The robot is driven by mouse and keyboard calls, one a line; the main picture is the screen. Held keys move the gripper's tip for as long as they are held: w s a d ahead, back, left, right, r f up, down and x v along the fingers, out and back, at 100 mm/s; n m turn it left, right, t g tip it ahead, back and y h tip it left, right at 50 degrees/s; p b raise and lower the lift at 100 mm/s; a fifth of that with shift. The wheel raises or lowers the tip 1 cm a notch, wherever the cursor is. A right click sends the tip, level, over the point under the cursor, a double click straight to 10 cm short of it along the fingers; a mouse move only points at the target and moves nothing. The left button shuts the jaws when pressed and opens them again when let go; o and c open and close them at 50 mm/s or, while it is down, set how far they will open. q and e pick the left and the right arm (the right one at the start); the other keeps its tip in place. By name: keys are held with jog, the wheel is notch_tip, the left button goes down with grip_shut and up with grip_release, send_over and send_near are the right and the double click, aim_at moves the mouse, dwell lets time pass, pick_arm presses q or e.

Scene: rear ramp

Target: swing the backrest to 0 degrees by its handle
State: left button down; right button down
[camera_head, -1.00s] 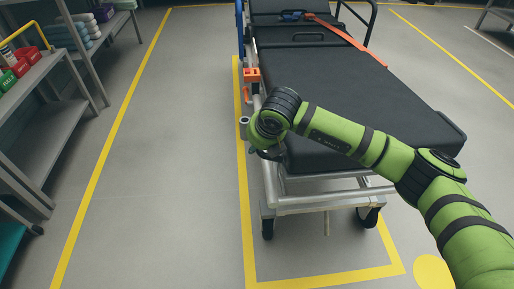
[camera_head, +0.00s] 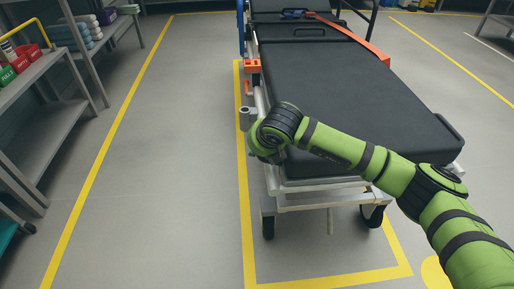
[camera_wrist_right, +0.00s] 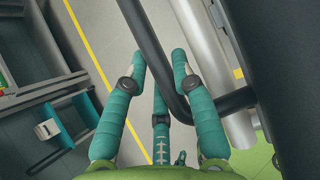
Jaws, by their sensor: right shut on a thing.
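The backrest (camera_head: 345,105) is the black padded panel at the near end of the stretcher in the head view. It looks nearly flat, with its near end just above the metal frame (camera_head: 325,198). My right wrist is at its near left corner and hides most of the gripper and the grasp there. In the right wrist view, my right gripper (camera_wrist_right: 158,62) has its teal fingers around a dark bent bar, the handle (camera_wrist_right: 160,65), and is shut on it. The bar lies close against the right finger. My left gripper is not in view.
Grey shelves (camera_head: 42,120) with boxes and rolled cloths stand at the left. An orange part (camera_head: 252,66) sits on the stretcher's left rail. An orange strap (camera_head: 360,42) crosses the padding farther back. The floor between shelves and stretcher is clear.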

jog(key=shift+s+f, duration=0.3)
jog(key=shift+f, duration=0.35)
jog(key=c, duration=1.1)
grip_release()
jog(key=shift+o, duration=0.5)
jog(key=shift+w+f, duration=0.1)
jog(key=shift+w, duration=0.15)
jog(key=shift+r, duration=0.3)
jog(key=v, duration=1.1)
jog(key=shift+s+r, duration=0.3)
